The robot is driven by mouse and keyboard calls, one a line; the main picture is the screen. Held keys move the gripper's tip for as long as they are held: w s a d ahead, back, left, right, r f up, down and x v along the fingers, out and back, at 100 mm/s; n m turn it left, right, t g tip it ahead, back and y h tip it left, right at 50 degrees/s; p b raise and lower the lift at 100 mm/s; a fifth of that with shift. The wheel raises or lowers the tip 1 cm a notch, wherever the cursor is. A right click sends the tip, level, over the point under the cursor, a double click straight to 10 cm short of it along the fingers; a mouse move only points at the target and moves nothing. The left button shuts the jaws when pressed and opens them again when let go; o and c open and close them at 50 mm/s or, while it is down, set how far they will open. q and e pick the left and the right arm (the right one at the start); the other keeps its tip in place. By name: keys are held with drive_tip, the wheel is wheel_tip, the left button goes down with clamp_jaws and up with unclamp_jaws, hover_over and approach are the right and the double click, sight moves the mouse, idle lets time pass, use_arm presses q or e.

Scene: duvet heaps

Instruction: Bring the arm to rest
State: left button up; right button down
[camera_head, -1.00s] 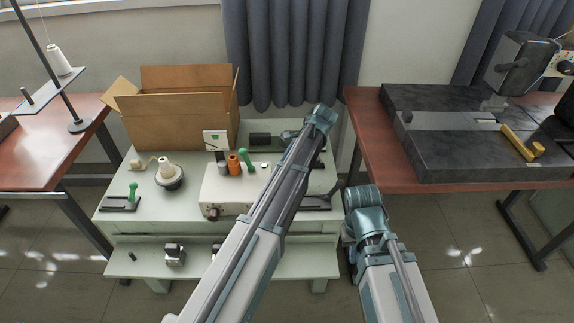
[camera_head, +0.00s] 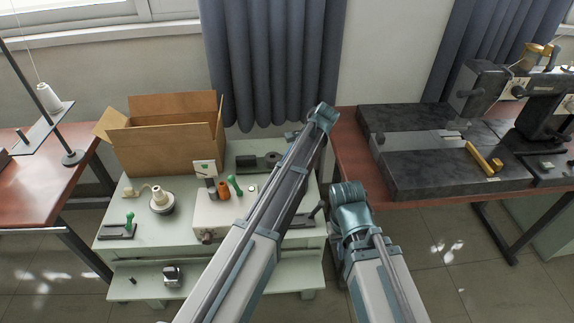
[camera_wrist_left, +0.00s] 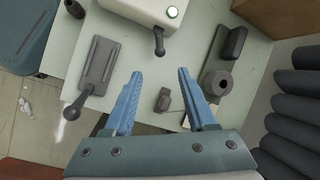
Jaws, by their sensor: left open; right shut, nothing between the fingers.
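My left arm (camera_head: 255,225) reaches up over the pale green bench, its bend (camera_head: 322,117) near the curtain. In the left wrist view my left gripper (camera_wrist_left: 159,72) is open and empty, its two blue fingers spread above the bench (camera_wrist_left: 135,55). A small dark part (camera_wrist_left: 163,99) shows between the fingers, lower down in the picture. My right arm (camera_head: 352,215) is folded in front of the bench's right end. My right gripper is shut and empty, small and partly hidden beside that arm.
An open cardboard box (camera_head: 165,145) stands at the bench's back. A red table (camera_head: 350,160) with a dark stone slab (camera_head: 400,185) lies right.

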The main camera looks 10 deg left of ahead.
idle(0.3)
use_arm(q)
drive_tip(key=s+d+r+n+h+p, duration=0.1)
drive_tip(key=s+d+r+p, duration=0.1)
drive_tip(key=s, duration=0.7)
drive_tip(key=s+d+r+n+h+p, duration=0.1)
drive_tip(key=s+d+r+n+p, duration=0.1)
drive_tip(key=s+p, duration=0.3)
drive_tip(key=s+d+r+n+h+p, duration=0.2)
drive_tip(key=s+d+r+p, duration=0.1)
drive_tip(key=s, duration=1)
drive_tip(key=shift+s+d+r+t, duration=0.25)
drive_tip(key=shift+r+t, duration=0.15)
drive_tip(key=shift+r, duration=0.1)
